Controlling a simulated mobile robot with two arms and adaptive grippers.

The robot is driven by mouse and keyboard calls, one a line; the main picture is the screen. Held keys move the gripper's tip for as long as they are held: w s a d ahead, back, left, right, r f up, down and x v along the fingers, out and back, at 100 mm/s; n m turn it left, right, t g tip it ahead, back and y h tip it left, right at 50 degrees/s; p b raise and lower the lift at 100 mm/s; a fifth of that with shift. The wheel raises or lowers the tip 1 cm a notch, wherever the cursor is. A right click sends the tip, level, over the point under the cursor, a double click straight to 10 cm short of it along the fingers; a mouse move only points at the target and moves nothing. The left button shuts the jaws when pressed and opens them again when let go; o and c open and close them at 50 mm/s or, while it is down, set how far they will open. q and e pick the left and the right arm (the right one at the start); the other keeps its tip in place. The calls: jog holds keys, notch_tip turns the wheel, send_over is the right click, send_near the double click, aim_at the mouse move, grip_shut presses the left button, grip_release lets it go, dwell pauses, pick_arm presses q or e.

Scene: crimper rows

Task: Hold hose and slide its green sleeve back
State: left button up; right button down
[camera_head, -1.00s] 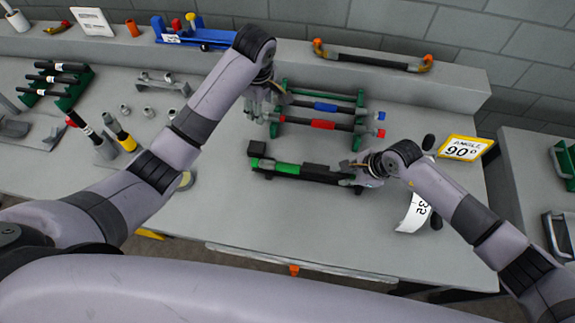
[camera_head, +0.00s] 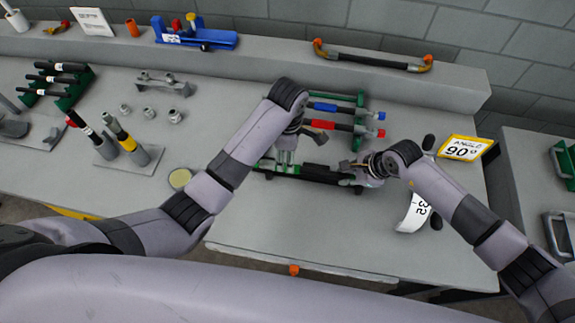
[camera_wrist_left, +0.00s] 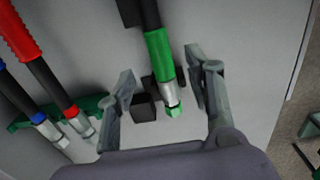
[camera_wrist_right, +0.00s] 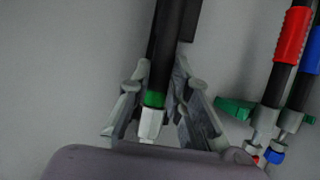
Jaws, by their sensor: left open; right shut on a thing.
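The black hose (camera_head: 322,173) lies level over low black supports at the middle of the bench. Its green sleeve (camera_wrist_left: 159,56) sits near the left end, beside a silver fitting (camera_wrist_left: 169,93) with a green tip; in the head view my left gripper partly hides the sleeve. My left gripper (camera_head: 286,156) is open above that end, its fingers apart on either side of the sleeve and fitting in the left wrist view (camera_wrist_left: 162,72). My right gripper (camera_head: 358,173) is shut on the hose's right end, near a green band (camera_wrist_right: 153,99) and a pale fitting (camera_wrist_right: 149,124).
Hoses with a blue sleeve (camera_head: 322,106) and a red sleeve (camera_head: 325,125) lie on a green rack (camera_head: 361,97) just behind. A yellow-framed angle sign (camera_head: 465,148) and a white numbered tag (camera_head: 414,213) stand to the right. The front bench surface is clear.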

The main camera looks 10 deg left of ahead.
pick_arm(q)
jog(key=shift+f, duration=2.7)
jog(key=shift+c, duration=0.2)
grip_shut()
